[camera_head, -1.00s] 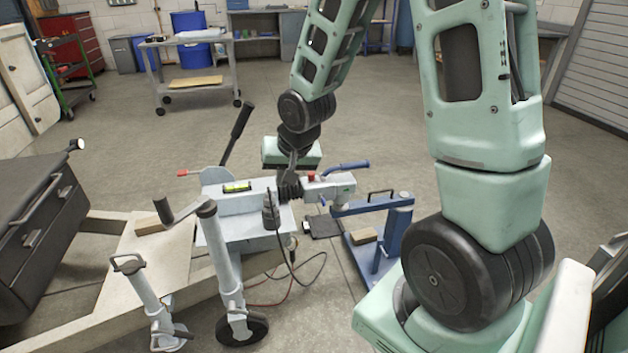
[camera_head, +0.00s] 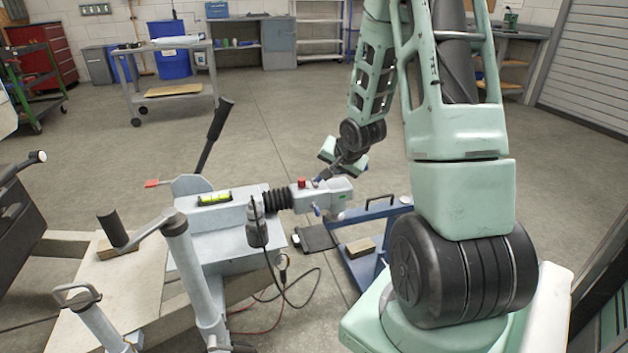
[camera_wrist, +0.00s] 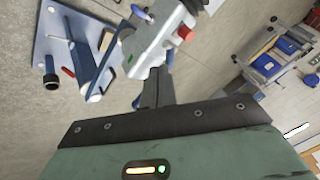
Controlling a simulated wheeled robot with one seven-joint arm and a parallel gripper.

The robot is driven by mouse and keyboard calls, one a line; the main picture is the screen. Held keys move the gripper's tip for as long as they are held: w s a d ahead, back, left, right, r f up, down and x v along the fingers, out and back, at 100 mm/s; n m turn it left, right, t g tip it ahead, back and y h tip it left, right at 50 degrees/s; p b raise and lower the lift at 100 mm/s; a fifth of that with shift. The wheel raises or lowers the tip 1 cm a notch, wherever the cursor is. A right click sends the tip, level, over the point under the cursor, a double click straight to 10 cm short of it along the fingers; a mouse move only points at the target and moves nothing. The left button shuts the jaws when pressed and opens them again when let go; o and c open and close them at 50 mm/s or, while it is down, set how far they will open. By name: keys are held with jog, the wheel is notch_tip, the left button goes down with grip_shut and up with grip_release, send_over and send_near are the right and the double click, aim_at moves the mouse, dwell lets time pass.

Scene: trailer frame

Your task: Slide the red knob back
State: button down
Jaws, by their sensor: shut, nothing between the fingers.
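The red knob (camera_head: 301,183) sits on top of the grey coupling head (camera_head: 333,192), just in front of the black ribbed boot. In the wrist view, the red knob (camera_wrist: 186,34) shows on the side of the coupling head (camera_wrist: 150,40). My gripper (camera_head: 319,182) is at the far side of the coupling head, to the right of the knob. In the wrist view my gripper (camera_wrist: 154,78) is shut and empty, with its tips close to the coupling body and apart from the knob. Whether the tips touch the coupling is unclear.
A black lever (camera_head: 215,132) and a red-tipped handle (camera_head: 152,183) stand left of the coupling. A blue stand (camera_head: 372,212) is under and right of it. A jockey wheel post (camera_head: 185,255) and cables are nearer. Open floor lies behind.

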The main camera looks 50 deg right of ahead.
jog(key=b, duration=0.4)
send_near(299, 188)
jog(key=d+f, duration=0.1)
jog(key=s+d+f, duration=0.1)
jog(key=d+f, duration=0.1)
jog(key=s+d+f, duration=0.1)
jog(key=shift+s+d+f, duration=0.15)
jog(key=shift+d+f, duration=0.15)
jog(key=shift+d, duration=0.05)
jog(key=w, duration=0.2)
jog(key=shift+w+a+r, duration=0.2)
jog(key=shift+w+a, duration=0.05)
jog(key=shift+a, duration=0.1)
jog(key=shift+w+a+r+b, duration=0.1)
jog(key=shift+w+b, duration=0.2)
jog(key=shift+w, duration=0.35)
jog(key=shift+w+a, duration=0.4)
jog(key=shift+a, duration=0.2)
jog(key=shift+w+a, duration=0.35)
jog(key=shift+a, duration=0.25)
